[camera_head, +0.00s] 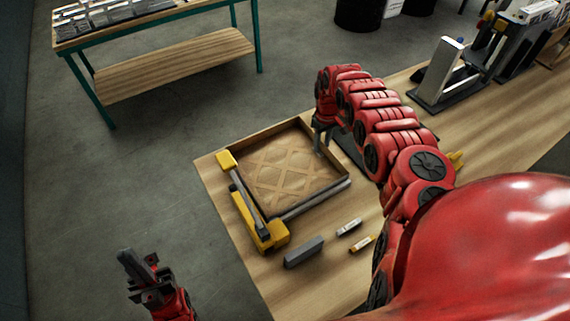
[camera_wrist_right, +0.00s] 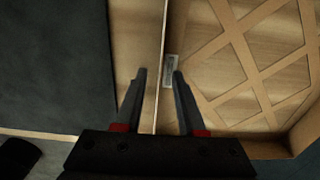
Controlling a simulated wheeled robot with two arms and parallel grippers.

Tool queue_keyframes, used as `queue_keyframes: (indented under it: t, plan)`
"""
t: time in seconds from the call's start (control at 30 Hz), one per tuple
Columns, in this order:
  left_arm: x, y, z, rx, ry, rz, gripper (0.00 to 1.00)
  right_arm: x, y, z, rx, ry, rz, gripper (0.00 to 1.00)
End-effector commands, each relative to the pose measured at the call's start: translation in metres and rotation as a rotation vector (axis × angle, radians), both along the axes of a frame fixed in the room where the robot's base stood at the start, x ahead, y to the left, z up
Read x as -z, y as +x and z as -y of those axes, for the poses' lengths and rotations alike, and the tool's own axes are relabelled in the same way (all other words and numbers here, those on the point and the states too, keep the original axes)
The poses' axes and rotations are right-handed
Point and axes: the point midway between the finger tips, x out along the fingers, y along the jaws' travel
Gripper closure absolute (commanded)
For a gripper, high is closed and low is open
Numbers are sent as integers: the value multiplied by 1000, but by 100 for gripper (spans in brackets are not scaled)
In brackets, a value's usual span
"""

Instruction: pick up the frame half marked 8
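A shallow wooden frame half (camera_head: 322,133) with a lattice panel (camera_head: 280,170) lies in a fixture with yellow corners on the table. No 8 can be read on it. My right gripper (camera_head: 320,132) is at the frame's far right corner. In the right wrist view my right gripper (camera_wrist_right: 159,75) is open, its fingers on either side of a thin upright wall (camera_wrist_right: 157,60). I cannot tell whether they touch it. A small grey label (camera_wrist_right: 171,70) sits just beyond the right finger. My left gripper (camera_head: 140,265) is off the table at lower left, apparently empty; its opening is unclear.
The yellow and grey fixture (camera_head: 262,240) borders the frame's near and left sides. A grey block (camera_head: 304,252), a white marker-like item (camera_head: 349,227) and a yellow one (camera_head: 361,244) lie in front. Grey equipment (camera_head: 447,75) stands at back right. Another table (camera_head: 170,60) is at back left.

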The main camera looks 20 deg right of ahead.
Motion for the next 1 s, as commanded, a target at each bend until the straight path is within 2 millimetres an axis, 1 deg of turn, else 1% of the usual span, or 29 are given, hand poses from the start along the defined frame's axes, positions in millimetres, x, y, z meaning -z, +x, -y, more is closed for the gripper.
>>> queue_keyframes:
  t: [0.27, 0.3, 0.37, 0.4, 0.5, 1.0]
  plan:
    - [-1, 0, 0, 0, 0, 0, 100, 2, 0, 0, 0, -1, 1, 61]
    - [0, 0, 0, 0, 0, 0, 100, 2, 0, 0, 0, -1, 1, 65]
    - [0, 0, 0, 0, 0, 0, 100, 2, 0, 0, 0, -1, 1, 76]
    - [-1, 0, 0, 0, 0, 0, 100, 2, 0, 0, 0, -1, 1, 83]
    - [0, 0, 0, 0, 0, 0, 100, 2, 0, 0, 0, -1, 1, 100]
    - [-1, 0, 0, 0, 0, 0, 100, 2, 0, 0, 0, -1, 1, 100]
